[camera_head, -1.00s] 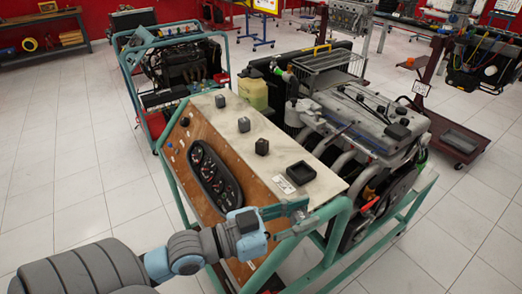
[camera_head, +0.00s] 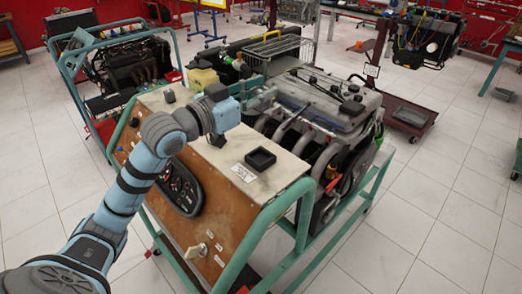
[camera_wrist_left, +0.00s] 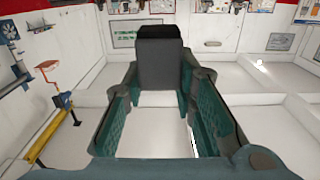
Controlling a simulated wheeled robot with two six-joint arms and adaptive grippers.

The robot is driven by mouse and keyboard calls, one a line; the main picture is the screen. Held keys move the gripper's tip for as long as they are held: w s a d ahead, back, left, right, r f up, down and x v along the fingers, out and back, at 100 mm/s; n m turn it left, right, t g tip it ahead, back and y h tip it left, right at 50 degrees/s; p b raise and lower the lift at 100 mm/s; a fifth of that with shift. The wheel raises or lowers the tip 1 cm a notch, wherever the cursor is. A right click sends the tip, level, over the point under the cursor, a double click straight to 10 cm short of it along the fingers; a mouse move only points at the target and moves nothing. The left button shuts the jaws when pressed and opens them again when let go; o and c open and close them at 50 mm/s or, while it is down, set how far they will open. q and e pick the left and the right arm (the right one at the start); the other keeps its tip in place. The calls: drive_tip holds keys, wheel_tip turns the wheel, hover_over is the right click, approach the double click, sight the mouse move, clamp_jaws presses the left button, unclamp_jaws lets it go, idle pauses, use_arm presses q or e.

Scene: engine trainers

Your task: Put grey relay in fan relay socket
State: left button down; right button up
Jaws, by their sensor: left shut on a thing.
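My left gripper (camera_head: 262,103) is over the back edge of the console's pale top, pointing right toward the engine. The left wrist view shows the gripper (camera_wrist_left: 160,88) with its fingers on both sides of a dark grey block (camera_wrist_left: 160,58), the relay by its look, held at the tips. In the head view I cannot make the held block out clearly. A black square open-topped holder (camera_head: 260,158), perhaps the socket, sits on the console top, nearer the front right than the gripper. Its inside looks empty. My right gripper is not in view.
A white label (camera_head: 243,173) lies beside the holder; its text is too small to read. A dark cube (camera_head: 168,96) stands at the console's far left. My arm hides part of the top (camera_head: 222,158). The engine (camera_head: 325,105) stands close behind.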

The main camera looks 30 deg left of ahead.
use_arm(q)
drive_tip(key=b, duration=0.3)
hover_over(260, 160)
wheel_tip(260, 160, down, 14)
drive_tip(key=shift+r, duration=0.1)
drive_tip(key=shift+f, duration=0.55)
drive_tip(key=shift+f, duration=0.1)
drive_tip(key=shift+s, duration=0.1)
drive_tip(key=c, duration=1.3)
unclamp_jaws()
